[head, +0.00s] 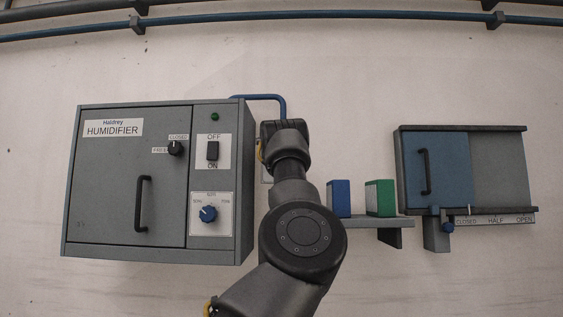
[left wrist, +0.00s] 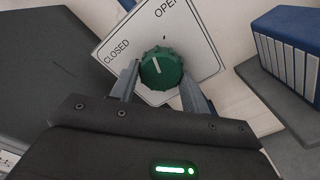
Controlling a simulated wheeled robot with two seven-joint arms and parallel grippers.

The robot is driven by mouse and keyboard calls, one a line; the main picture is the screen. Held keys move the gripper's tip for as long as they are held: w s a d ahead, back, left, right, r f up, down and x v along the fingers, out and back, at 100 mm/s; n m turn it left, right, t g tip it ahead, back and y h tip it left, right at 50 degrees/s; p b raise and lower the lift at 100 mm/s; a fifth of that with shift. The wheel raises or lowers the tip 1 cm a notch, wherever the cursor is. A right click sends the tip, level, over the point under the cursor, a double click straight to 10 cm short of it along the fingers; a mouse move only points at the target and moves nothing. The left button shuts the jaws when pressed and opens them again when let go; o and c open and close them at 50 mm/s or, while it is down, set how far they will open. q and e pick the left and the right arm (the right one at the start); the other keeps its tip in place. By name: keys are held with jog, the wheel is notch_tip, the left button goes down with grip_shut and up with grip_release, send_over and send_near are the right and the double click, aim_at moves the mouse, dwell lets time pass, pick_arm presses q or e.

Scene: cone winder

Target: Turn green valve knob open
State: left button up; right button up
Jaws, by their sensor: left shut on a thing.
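The green valve knob (left wrist: 161,69) sits on a white plate (left wrist: 191,46) marked CLOSED and OPEN in the left wrist view. Its white pointer line points up and slightly left in that view, between the two words. My left gripper (left wrist: 159,74) is shut on the knob, one finger on each side. In the head view my left arm reaches up to the wall right of the humidifier and hides the knob. My right gripper is in neither view.
The grey humidifier cabinet (head: 128,190) is close on the left, with a blue pipe (head: 265,97) running behind my wrist. A shelf (head: 391,222) with a blue box (head: 339,198) and a green box (head: 380,198) is close on the right. A sliding-door cabinet (head: 499,171) hangs farther right.

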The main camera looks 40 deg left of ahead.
pick_arm(q)
jog(key=m, duration=0.5)
dwell(0.7)
jog(key=o, duration=1)
jog(key=b+v, duration=0.5)
jog(key=v, duration=0.5)
jog(key=shift+s+d+b, duration=0.25)
jog(key=shift+s+b, duration=0.05)
jog(key=shift+b, duration=0.1)
